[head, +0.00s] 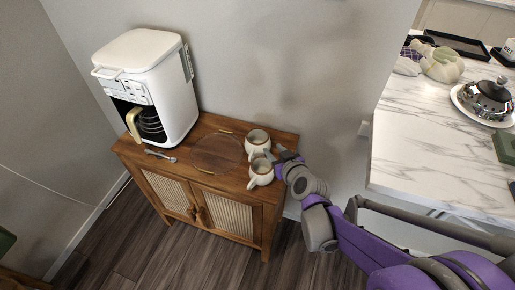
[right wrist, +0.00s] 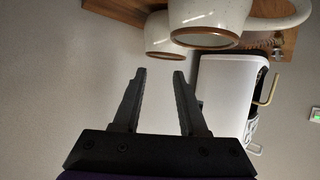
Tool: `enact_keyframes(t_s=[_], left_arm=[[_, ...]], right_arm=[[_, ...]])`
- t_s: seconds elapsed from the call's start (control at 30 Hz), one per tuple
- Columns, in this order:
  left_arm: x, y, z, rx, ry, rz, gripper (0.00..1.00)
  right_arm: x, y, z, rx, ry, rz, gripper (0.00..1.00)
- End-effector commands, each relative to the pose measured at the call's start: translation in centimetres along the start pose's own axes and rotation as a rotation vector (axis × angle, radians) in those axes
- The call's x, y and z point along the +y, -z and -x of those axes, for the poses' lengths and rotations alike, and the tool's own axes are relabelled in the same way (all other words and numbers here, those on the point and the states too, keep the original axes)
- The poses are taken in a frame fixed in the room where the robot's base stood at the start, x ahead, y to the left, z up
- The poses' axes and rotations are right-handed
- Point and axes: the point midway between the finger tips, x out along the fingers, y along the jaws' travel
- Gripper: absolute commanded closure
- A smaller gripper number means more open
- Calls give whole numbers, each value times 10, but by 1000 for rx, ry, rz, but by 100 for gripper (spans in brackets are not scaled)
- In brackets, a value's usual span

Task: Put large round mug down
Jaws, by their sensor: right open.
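Two cream, speckled round mugs stand upright on the right end of the wooden cane cabinet (head: 225,190). The back mug (head: 257,138) and the front mug (head: 261,173) are close together; I cannot tell which one is the large round mug. My right gripper (head: 281,155) is just right of the mugs. In the right wrist view my right gripper (right wrist: 160,74) is open, with nothing between its fingers. Two mugs show beyond its fingertips, the bigger-looking one (right wrist: 212,18) and another (right wrist: 161,36), apart from the fingers. My left gripper is not in view.
A white coffee maker (head: 148,80) with a glass carafe (head: 150,123) stands on the cabinet's left end. A spoon-like utensil (head: 160,156) lies before it. A marble counter (head: 435,140) with dishes is at right.

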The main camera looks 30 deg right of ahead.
Motion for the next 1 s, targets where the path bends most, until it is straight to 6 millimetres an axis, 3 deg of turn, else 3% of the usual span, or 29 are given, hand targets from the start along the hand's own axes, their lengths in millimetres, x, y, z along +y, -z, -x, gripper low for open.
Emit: enact_keyframes(t_s=[0.13, 0.4, 1.0], left_arm=[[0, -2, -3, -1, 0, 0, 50], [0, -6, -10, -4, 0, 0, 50], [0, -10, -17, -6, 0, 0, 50]], right_arm=[[16, 1, -11, 31, -36, 1, 58], [17, 3, -52, 32, -35, 0, 58], [24, 7, -113, 31, -33, 0, 58]])
